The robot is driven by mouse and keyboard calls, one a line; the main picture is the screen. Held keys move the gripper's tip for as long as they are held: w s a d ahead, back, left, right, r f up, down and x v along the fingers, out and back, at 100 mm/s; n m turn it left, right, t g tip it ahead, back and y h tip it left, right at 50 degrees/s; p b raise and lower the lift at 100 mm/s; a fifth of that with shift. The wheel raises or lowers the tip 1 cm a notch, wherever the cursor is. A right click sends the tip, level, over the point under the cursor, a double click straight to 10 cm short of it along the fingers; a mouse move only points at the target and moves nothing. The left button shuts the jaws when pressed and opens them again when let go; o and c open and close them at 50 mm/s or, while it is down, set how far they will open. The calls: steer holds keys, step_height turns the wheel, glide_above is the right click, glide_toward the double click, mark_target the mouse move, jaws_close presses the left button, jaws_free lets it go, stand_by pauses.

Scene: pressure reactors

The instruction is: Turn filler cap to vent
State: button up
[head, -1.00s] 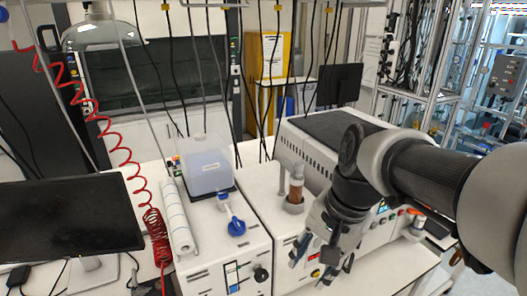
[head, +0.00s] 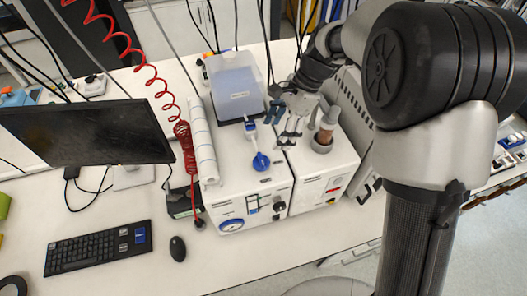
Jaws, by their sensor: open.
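I cannot tell for certain that this blue part is the filler cap. My gripper (head: 289,141) is open and empty. It points down above the inner edge of the right white unit (head: 335,180), just right of the blue part and apart from it. No vent marking is legible.
A white paper roll (head: 203,140) and red coiled hose (head: 187,150) lie left. A monitor (head: 90,132), keyboard (head: 98,247) and mouse (head: 177,248) are on the bench.

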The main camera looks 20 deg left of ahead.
mark_target(261, 159)
steer(key=x, duration=1.1)
steer(key=shift+f+p, duration=0.1)
steer(key=shift+p, duration=0.2)
steer(key=shift+c, duration=0.3)
steer(key=c, duration=1)
